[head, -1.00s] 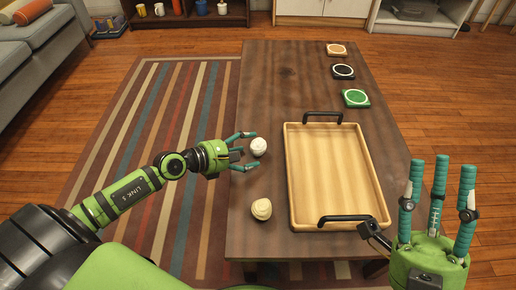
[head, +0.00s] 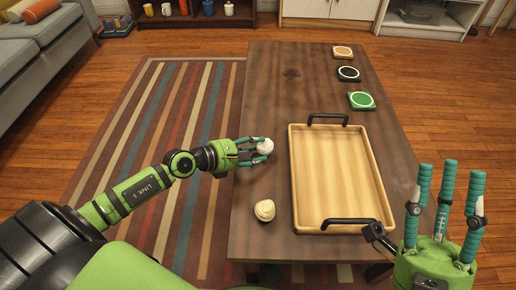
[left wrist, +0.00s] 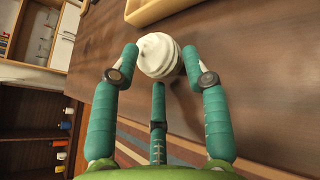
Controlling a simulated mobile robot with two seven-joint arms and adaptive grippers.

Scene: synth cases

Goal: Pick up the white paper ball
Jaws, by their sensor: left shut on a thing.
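The white paper ball (head: 265,146) is at the left part of the wooden table, left of the tray. It also shows in the left wrist view (left wrist: 157,55), between the fingertips. My left gripper (head: 259,149) has its teal fingers closed around the ball; whether the ball touches the table is hard to tell. A second, cream-coloured ball (head: 264,210) lies nearer on the table, apart from the gripper. My right gripper (head: 446,195) is at the lower right with its fingers pointing up, spread and empty.
A wooden tray (head: 297,180) with black handles lies empty in the middle of the table (head: 265,90). Green (head: 361,101), black (head: 348,73) and orange (head: 343,52) coasters lie along the far right. The table left of the tray is otherwise clear.

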